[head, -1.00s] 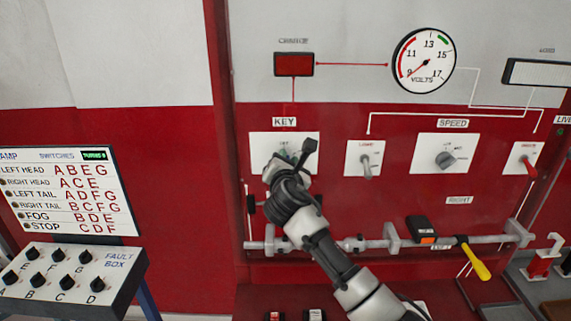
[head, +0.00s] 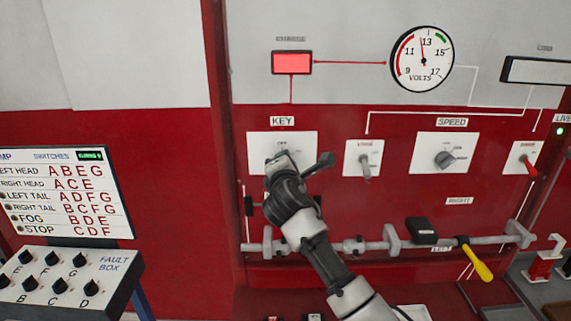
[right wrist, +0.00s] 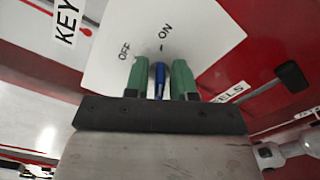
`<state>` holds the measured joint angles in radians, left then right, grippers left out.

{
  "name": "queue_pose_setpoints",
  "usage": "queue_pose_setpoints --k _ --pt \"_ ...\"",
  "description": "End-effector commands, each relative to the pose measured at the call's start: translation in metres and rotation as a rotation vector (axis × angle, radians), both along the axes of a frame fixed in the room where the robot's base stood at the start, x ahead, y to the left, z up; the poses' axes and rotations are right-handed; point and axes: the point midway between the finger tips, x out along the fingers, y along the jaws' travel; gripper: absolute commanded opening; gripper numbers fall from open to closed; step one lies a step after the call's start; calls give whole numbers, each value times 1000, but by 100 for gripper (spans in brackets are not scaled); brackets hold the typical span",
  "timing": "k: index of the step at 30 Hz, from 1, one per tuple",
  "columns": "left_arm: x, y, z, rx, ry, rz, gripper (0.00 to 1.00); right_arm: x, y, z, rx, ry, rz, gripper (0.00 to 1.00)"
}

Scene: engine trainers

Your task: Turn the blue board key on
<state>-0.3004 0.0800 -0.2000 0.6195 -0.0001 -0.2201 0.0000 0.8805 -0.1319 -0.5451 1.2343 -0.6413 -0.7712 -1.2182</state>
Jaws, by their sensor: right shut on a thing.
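The blue key (right wrist: 159,82) stands in the white KEY plate (right wrist: 160,20), between the two green fingertips of my right gripper (right wrist: 159,70), which is shut on it. In the right wrist view the key lines up with the mark under ON, and OFF is to its left. In the head view my right gripper (head: 280,160) is at the KEY plate (head: 304,142) and hides the key. The CHARGE lamp (head: 292,62) glows bright red. The VOLTS gauge (head: 422,59) needle points near 13. My left gripper is not in view.
Right of the KEY plate are a switch plate (head: 363,158), the SPEED knob (head: 445,158) and a red switch (head: 528,165). A grey rail (head: 350,246) with a yellow-handled tool (head: 475,262) runs below. The fault box (head: 62,275) stands at left.

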Motion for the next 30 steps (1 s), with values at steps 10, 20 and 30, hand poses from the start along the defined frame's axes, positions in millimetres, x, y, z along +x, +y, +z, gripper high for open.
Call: queue_pose_setpoints --k 10,20,30 --pt "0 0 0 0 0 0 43 0 0 -1 1 3 -1 31" --pt "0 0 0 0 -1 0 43 -1 0 -1 0 1 0 35" --pt "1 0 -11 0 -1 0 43 -43 0 -3 2 0 1 35"
